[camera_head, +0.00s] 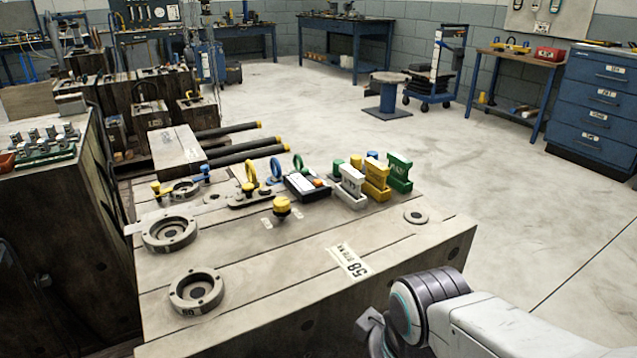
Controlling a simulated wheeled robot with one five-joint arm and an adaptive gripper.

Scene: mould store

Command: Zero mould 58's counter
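A large pale block marked 58 (240,322) fills the middle foreground; its label (348,261) lies on the top near the front edge. On its top, toward the back, sits a small dark box (305,187) with a pale face and an orange spot, which may be the counter; its digits are too small to read. A yellow knob (282,206) stands just in front of it. My gripper (372,330) is low at the bottom edge, in front of the block's front right side and apart from the box. Its fingers are partly cut off, so its opening is unclear.
White, yellow and green blocks (376,178) stand right of the dark box. Two round rings (196,291) and yellow and blue fittings (182,189) lie at left. Dark bars (240,150) project behind. Other moulds crowd the left. Open floor (520,215) lies right.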

